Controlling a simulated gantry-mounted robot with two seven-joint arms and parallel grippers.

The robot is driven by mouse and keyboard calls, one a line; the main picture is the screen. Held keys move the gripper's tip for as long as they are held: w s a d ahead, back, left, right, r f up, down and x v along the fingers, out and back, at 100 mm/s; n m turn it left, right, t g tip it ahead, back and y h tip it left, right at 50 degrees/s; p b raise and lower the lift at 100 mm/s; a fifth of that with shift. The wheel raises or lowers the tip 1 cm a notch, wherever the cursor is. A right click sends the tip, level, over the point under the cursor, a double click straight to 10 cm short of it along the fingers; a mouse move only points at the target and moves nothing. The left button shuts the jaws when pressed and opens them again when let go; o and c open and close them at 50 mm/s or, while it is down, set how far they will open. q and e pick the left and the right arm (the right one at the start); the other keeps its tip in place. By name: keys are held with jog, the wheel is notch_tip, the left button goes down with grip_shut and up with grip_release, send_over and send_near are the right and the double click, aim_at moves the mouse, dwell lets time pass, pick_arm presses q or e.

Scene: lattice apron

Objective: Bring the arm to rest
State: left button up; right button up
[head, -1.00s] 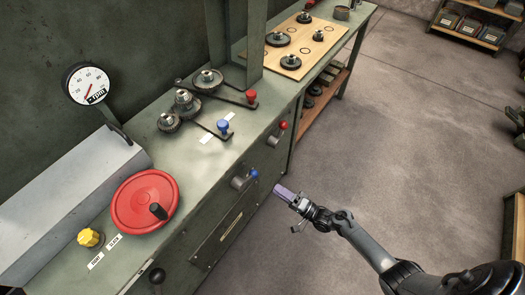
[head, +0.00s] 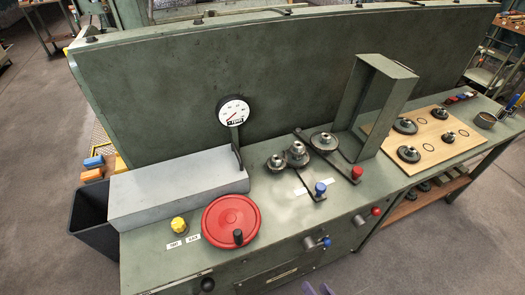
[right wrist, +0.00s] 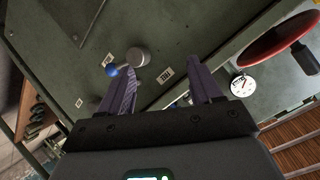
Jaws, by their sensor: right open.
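My right gripper (right wrist: 165,92) is open in the right wrist view, its two purple-grey fingers apart with nothing between them. It faces the green machine front, where a blue-tipped lever (right wrist: 112,70) on a round grey knob (right wrist: 138,57) shows beyond the left finger. In the head view only the tips of this gripper (head: 318,289) show at the bottom edge, in front of the machine. My left gripper is not in view.
The green machine bench (head: 155,250) carries a red handwheel (head: 226,216), a yellow knob (head: 179,224), a dial gauge (head: 234,111) and several gears. A wooden board (head: 434,155) with gears lies at the right. Open floor (head: 440,250) lies in front at the right.

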jog(key=s+d+r+n+g+h, duration=0.45)
jog(key=s+r+g, duration=0.3)
jog(key=s, duration=0.35)
notch_tip(320, 180, up, 37)
jog(key=p, duration=3.8)
notch_tip(320, 180, down, 64)
jog(key=b, duration=6.4)
jog(key=shift+d+f+n+b, duration=0.2)
jog(key=shift+d+n+b, duration=0.1)
jog(key=shift+n+b, duration=0.1)
